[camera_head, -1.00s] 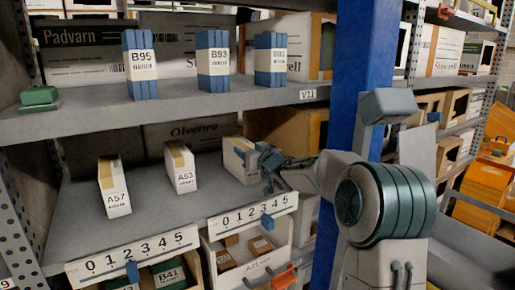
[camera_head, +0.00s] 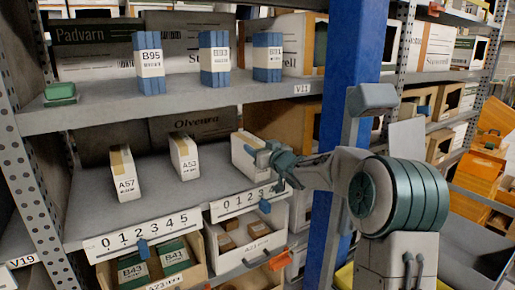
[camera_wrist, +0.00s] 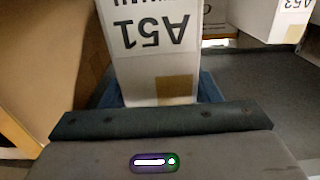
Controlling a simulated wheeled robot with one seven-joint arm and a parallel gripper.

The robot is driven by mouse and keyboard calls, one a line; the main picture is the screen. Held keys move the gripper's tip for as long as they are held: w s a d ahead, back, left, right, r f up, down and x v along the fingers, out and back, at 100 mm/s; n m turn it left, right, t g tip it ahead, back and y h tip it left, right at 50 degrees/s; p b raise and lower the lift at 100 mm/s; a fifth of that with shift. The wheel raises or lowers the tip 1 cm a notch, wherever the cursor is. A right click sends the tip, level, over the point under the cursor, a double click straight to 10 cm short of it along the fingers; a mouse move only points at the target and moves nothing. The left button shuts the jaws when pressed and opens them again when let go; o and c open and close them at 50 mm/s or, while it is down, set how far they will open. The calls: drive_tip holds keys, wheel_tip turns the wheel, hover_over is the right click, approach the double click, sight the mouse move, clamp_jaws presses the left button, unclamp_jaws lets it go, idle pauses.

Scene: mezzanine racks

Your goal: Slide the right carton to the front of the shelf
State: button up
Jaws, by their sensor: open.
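The right carton (camera_head: 244,152) is a white box with a tan strip, upright on the middle shelf board (camera_head: 160,205). In the wrist view its front face (camera_wrist: 152,62) shows the label A51 upside down. My gripper (camera_head: 262,156) is open at the front of this carton and hides part of its face. In the wrist view, blue finger parts show low on both sides of the carton; whether they touch it I cannot tell. The A53 carton (camera_head: 185,157) and A57 carton (camera_head: 124,173) stand to the left.
A numbered scale strip (camera_head: 245,203) runs along the shelf's front edge. A blue upright post (camera_head: 352,60) stands right of the carton, beside my arm. A brown box (camera_wrist: 45,70) is close beside the carton. Blue cartons (camera_head: 213,62) stand on the shelf above. Bins hang below.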

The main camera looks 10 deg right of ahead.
drive_tip(key=o, duration=1.3)
drive_tip(key=shift+d, duration=0.2)
drive_tip(key=b+v, duration=0.2)
drive_tip(key=v, duration=1.2)
drive_tip(key=shift+h, duration=0.3)
drive_tip(key=s+d+f+m+g+h, duration=0.1)
drive_tip(key=s+f+m+g+h, duration=0.2)
drive_tip(key=s, duration=0.4)
drive_tip(key=s+d+f+m+g+h, duration=0.2)
drive_tip(key=s+f+g+h, duration=0.1)
drive_tip(key=s+f+h, duration=0.4)
drive_tip(key=s+a+f+g+y, duration=0.1)
drive_tip(key=s+a+f+g, duration=0.1)
drive_tip(key=s, duration=0.4)
drive_tip(key=s+a+f+g+y, duration=0.1)
drive_tip(key=s+f+g, duration=0.1)
drive_tip(key=s, duration=0.5)
drive_tip(key=s+a+f+g+y, duration=0.1)
drive_tip(key=s+a+f+g, duration=0.1)
drive_tip(key=s, duration=0.5)
drive_tip(key=shift+s+a+f+g+y, duration=0.3)
drive_tip(key=shift+f+g, duration=0.15)
drive_tip(key=shift+g, duration=0.35)
